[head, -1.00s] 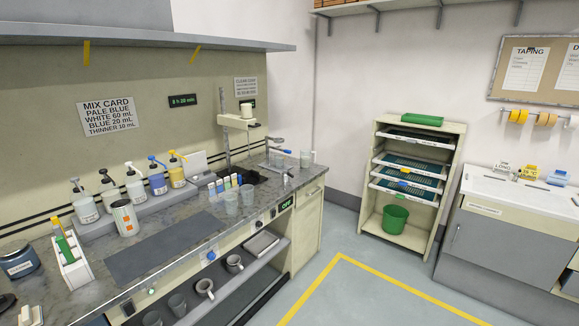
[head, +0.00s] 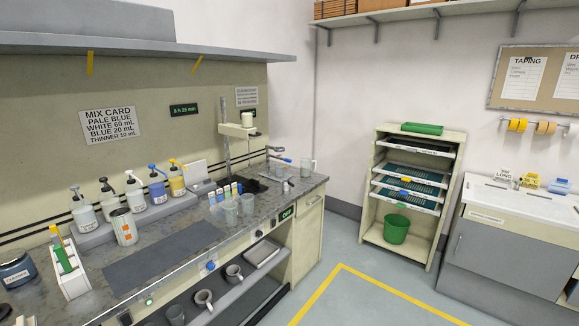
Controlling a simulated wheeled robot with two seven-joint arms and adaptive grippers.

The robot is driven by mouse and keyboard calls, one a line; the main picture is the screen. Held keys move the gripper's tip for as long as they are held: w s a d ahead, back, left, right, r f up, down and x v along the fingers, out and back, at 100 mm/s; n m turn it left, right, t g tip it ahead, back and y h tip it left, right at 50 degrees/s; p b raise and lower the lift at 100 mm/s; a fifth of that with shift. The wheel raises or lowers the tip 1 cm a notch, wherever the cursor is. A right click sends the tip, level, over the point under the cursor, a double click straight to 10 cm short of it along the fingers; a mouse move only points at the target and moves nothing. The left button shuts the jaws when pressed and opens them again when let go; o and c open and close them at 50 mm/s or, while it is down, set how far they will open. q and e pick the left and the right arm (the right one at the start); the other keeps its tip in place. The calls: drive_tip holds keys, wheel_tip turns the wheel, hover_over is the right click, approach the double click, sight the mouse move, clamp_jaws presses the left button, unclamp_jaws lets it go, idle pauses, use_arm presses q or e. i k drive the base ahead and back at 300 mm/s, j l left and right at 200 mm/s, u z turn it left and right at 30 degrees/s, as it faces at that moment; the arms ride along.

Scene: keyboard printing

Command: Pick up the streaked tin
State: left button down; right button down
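A white tin with orange-brown marks down its side (head: 124,226) stands upright on the grey stone counter (head: 190,263). It is in front of the row of pump bottles, at the back left edge of a dark grey mat. A dark blue tin with a white label (head: 16,268) stands at the counter's far left. The white tin is the one that looks streaked. Neither of my grippers is in view.
Several pump bottles (head: 83,209) stand behind the tin. A white holder with a green item (head: 69,268) is to its left. The dark mat (head: 160,255) is bare. Clear cups (head: 231,213) stand to the right. A shelf (head: 150,43) overhangs the counter.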

sight(124, 224)
drive_tip(key=u, duration=1.3)
